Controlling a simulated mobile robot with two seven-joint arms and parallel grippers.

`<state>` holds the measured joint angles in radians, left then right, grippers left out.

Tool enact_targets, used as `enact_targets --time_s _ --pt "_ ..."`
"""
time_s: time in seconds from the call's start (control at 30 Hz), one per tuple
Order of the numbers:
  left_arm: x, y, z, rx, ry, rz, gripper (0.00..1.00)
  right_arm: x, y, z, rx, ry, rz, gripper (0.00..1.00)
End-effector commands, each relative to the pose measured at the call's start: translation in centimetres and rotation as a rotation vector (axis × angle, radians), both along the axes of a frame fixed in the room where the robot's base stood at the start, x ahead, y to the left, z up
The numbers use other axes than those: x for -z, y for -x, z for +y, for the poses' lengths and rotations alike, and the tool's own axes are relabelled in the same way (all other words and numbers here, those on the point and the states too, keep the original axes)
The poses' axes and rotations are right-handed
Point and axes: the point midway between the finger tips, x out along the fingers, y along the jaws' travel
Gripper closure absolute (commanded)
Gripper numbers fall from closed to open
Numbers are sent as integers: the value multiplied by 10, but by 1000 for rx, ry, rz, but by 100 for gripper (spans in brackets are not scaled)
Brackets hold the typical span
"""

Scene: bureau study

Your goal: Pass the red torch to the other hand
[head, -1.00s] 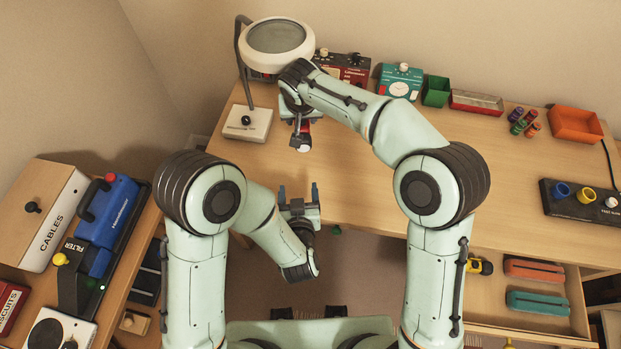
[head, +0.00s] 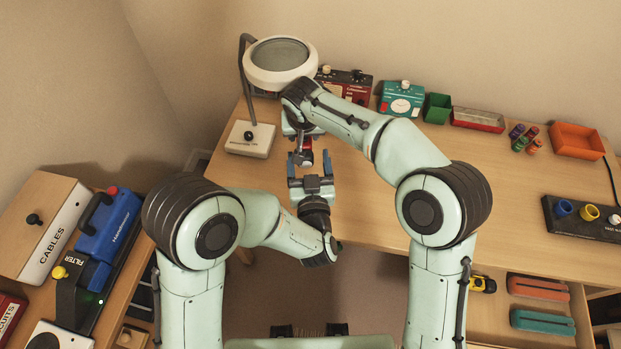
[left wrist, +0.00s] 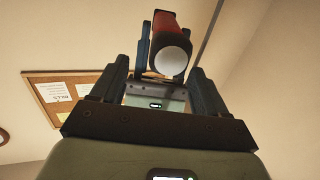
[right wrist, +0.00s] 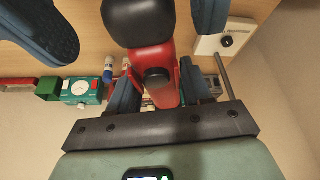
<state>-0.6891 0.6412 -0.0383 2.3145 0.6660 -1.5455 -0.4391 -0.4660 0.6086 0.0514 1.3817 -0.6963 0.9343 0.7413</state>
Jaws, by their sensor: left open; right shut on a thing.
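The red torch (right wrist: 158,62) is in my right gripper (right wrist: 163,85), whose fingers are shut on its red body in the right wrist view. Its black end points away toward the top of that view. In the left wrist view the torch (left wrist: 168,35) shows a pale round end and a red body, lying ahead between the finger lines. My left gripper (head: 311,165) is open just below the torch in the head view, its fingers spread toward it. The torch is mostly hidden by the grippers in the head view (head: 307,158). I cannot tell whether the left fingers touch it.
A magnifier lamp (head: 281,60) stands at the desk's back left, close to my right wrist. Several boxes, a green bin (head: 437,107) and an orange tray (head: 577,140) line the back. The desk's middle (head: 480,180) is clear. An open drawer (head: 535,300) sits at lower right.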

Motion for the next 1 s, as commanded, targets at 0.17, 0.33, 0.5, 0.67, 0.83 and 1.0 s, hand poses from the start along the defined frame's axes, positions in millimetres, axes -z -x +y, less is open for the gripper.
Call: enact_targets --time_s 0.17,0.33,0.5,0.67,0.83,1.0 --pt "0 -20 2 -2 0 0 26 -1 0 0 0 -1 -1 88" --pt "0 -27 2 -1 -1 0 26 -1 0 0 0 -1 -1 88" --pt "0 -27 2 0 -1 1 26 -1 0 0 0 -1 -1 88" --pt "0 -27 2 0 -1 1 58 -1 0 0 1 -1 -1 88" --pt "-1 -26 0 4 1 -2 88 -1 0 2 -1 -4 -2 44" --pt "-1 -26 0 3 1 -1 88 -1 0 1 -1 -3 -1 21"
